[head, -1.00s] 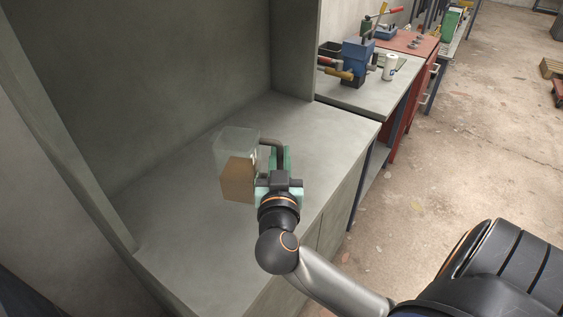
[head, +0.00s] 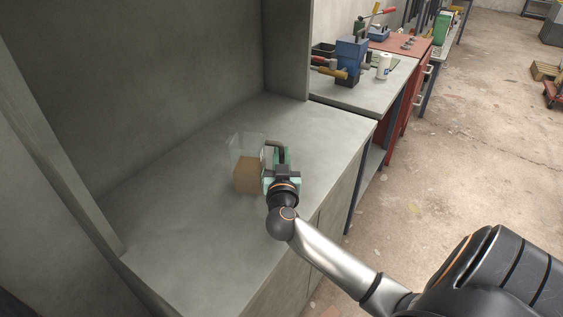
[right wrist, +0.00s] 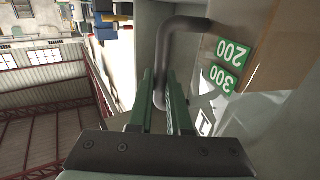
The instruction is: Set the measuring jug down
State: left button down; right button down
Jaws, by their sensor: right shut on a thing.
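The measuring jug (head: 246,172) is clear with brown contents in its lower part and a dark handle on its right side. It appears upright at the grey counter (head: 180,230); I cannot tell whether its base touches the surface. My right gripper (head: 277,160) is shut on the jug's handle, coming from the right. In the right wrist view the green fingers (right wrist: 162,95) close around the grey handle (right wrist: 165,65), beside green labels reading 200 and 300 on the jug wall. My left gripper is not in view.
The counter around the jug is bare, with a grey back wall behind. A side panel (head: 288,50) separates it from another bench holding a blue tool (head: 350,60) and a white roll (head: 384,66). A red cabinet (head: 405,45) stands beyond. Open floor lies right.

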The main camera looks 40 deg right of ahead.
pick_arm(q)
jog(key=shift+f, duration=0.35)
pick_arm(e)
jog(key=shift+f, duration=0.45)
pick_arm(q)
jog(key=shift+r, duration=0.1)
pick_arm(e)
jog(key=shift+r, duration=0.1)
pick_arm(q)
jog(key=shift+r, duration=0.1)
pick_arm(e)
jog(key=c, duration=0.9)
grip_release()
jog(key=shift+f, duration=0.25)
jog(key=shift+o, duration=0.2)
jog(key=shift+r, duration=0.1)
pick_arm(q)
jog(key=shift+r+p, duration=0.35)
jog(key=shift+p, duration=0.1)
pick_arm(e)
jog(key=v, duration=1.2)
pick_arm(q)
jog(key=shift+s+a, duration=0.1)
pick_arm(e)
jog(key=shift+s+a, duration=0.15)
